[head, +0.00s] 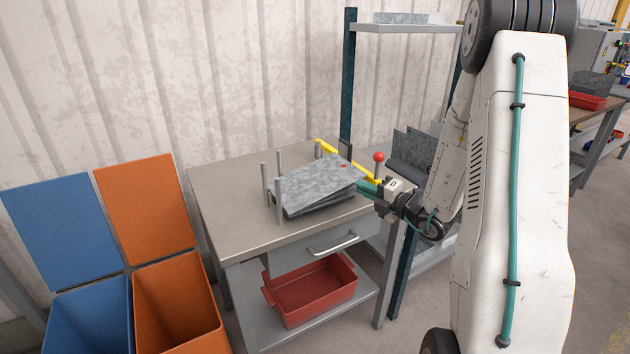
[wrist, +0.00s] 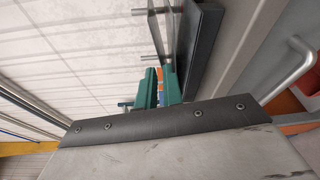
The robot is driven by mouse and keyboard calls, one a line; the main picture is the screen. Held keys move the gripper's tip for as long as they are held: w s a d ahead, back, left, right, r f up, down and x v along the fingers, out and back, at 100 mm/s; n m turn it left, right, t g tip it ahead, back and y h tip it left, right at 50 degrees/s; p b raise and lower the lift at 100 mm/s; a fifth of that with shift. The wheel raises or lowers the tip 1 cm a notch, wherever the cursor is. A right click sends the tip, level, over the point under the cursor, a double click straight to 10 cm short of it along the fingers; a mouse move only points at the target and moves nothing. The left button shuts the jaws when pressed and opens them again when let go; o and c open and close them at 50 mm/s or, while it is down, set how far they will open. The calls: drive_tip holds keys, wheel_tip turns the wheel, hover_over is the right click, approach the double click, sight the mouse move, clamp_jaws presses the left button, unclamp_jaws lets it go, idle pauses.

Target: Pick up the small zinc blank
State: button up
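Mottled grey zinc blanks (head: 318,182) lie in a stack on the bench, among upright metal posts. The top sheet sits at an angle over the ones below, with a gap along the front. I cannot tell which sheet is the small blank. My gripper (head: 367,189) is at the stack's right end, its green fingers at the sheet edge. In the wrist view, the fingers (wrist: 161,88) are close together, with a narrow gap between them. The sheets show edge-on just beyond. Whether the fingers hold a sheet is unclear.
The bench top (head: 228,212) is clear at left and front. A red-knobbed post (head: 379,158) and a yellow rail (head: 328,147) stand close to the gripper. A drawer handle (head: 333,244) juts from the front. A red bin (head: 310,290) sits below; blue and orange bins (head: 180,305) stand left.

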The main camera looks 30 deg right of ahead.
sight(352, 183)
drive_tip(key=x, duration=0.4)
drive_tip(key=shift+w+a, duration=0.1)
clamp_jaws()
idle(1.5)
